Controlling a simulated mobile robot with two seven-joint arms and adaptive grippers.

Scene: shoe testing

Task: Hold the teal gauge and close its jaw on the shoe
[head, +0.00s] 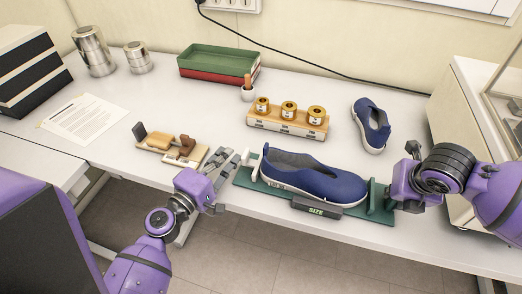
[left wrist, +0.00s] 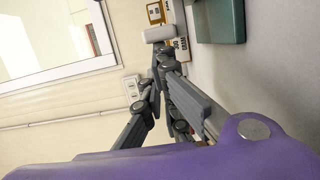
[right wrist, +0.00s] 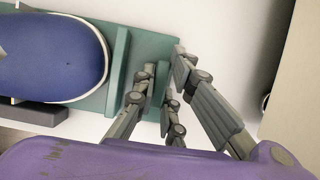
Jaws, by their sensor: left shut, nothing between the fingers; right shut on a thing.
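The teal gauge (head: 246,184) lies on the table's front part with a dark SIZE display (head: 317,209) on its near side. A blue shoe (head: 325,181) rests on it, toe to the right. My left gripper (head: 233,158) is shut and empty just left of the jaw. My right gripper (right wrist: 158,92) is shut on the gauge's right end, beyond the teal upright (right wrist: 118,70); its fingers partly hide that end.
A wooden rack with several gold weights (head: 288,122) stands behind the shoe. A second blue shoe (head: 370,125) lies at the back right. Wooden pieces (head: 170,148) lie left of my left gripper. Green and red trays (head: 218,65) are at the back.

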